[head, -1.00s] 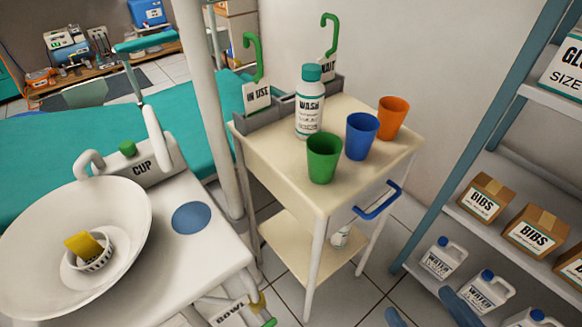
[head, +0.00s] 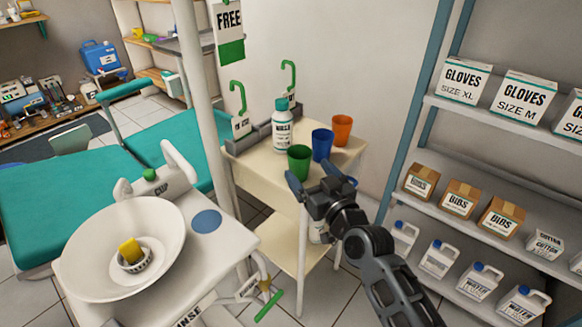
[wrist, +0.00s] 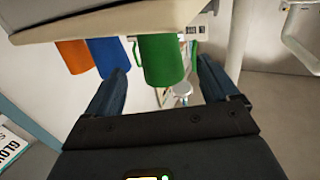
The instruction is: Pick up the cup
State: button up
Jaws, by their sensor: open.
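A green cup (head: 299,161) stands upright on the cream cart top (head: 262,173), near its front edge. A blue cup (head: 322,144) and an orange cup (head: 342,129) stand behind it to the right. My gripper (head: 312,178) is open and empty, just in front of the green cup, overlapping the cart's edge in the head view. In the wrist view, which looks upside down, the green cup (wrist: 163,60) lies between the two spread fingers. The blue cup (wrist: 108,56) is left of it, partly behind a finger, and the orange cup (wrist: 72,56) is farther left.
A white wash bottle (head: 283,131) and a grey holder with green hooks (head: 238,97) are at the cart's back left. A white pole (head: 205,110) and a basin (head: 125,215) stand to the left. Shelves with boxes and jugs (head: 440,258) stand to the right.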

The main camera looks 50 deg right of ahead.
aim_at(295, 155)
jog(key=p+x, duration=0.1)
jog(key=x, duration=0.6)
jog(key=shift+w+f, duration=0.2)
jog(key=shift+w, duration=0.05)
jog(key=c, duration=1)
jog(key=shift+s+r, duration=0.1)
jog(key=shift+r, duration=0.2)
jog(key=b+v, duration=0.1)
jog(key=v, duration=1.7)
jog(key=shift+b, duration=0.35)
